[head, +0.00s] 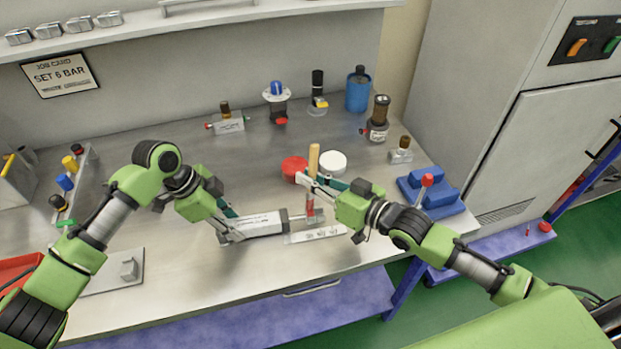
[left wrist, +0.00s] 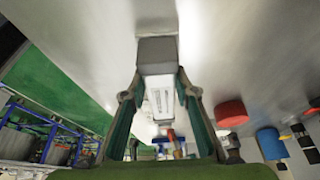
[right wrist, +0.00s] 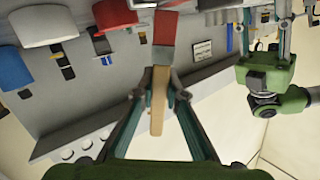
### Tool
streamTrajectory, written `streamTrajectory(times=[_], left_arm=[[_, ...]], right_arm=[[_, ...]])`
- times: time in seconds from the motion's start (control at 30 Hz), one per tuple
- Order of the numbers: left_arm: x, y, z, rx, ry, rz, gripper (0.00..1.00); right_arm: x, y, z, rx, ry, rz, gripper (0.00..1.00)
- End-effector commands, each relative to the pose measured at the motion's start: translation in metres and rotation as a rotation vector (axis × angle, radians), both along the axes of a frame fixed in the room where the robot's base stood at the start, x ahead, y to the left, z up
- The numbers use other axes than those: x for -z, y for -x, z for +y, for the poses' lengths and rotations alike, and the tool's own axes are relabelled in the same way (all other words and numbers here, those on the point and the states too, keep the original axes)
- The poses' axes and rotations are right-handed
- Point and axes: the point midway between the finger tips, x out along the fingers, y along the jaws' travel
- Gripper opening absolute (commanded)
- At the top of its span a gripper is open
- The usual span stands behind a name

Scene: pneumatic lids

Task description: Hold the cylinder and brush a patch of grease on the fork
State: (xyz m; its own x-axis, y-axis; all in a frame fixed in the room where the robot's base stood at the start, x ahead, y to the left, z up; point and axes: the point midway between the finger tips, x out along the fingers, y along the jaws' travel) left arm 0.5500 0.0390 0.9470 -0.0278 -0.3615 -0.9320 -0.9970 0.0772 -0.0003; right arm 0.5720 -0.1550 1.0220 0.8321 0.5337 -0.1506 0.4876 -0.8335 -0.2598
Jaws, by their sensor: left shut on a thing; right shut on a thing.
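The silver cylinder (head: 258,224) lies along the bench with its rod end to the right. My left gripper (head: 232,230) is shut on its left part; in the left wrist view the cylinder (left wrist: 160,92) sits between the fingers. The fork (head: 308,221) is at the rod end, partly hidden by the brush. My right gripper (head: 307,181) is shut on the brush, which has a wooden handle (head: 313,160) and red lower part. The brush stands nearly upright with its tip at the fork; I cannot tell whether they touch. The brush handle (right wrist: 158,100) also shows in the right wrist view. Any grease is too small to see.
A red round tin (head: 293,168) and a white round one (head: 333,162) stand just behind the brush. A pale plate with holes (head: 320,234) lies by the fork. A blue block fixture (head: 430,192) is at right, a blue bottle (head: 357,92) at the back.

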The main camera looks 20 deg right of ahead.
Motion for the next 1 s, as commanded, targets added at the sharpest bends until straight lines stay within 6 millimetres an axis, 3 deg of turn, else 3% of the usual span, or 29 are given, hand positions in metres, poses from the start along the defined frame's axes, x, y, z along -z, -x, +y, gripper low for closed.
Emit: streamTrajectory(times=[0.7,1.0], left_arm=[[0.001,0.000,0.000,0.000,0.000,0.000,0.09],[0.000,0.000,0.000,0.000,0.000,0.000,0.09]], right_arm=[[-0.065,0.000,0.000,-0.001,0.000,-0.002,0.00],[-0.070,0.000,0.000,0.000,0.000,-0.001,0.00]])
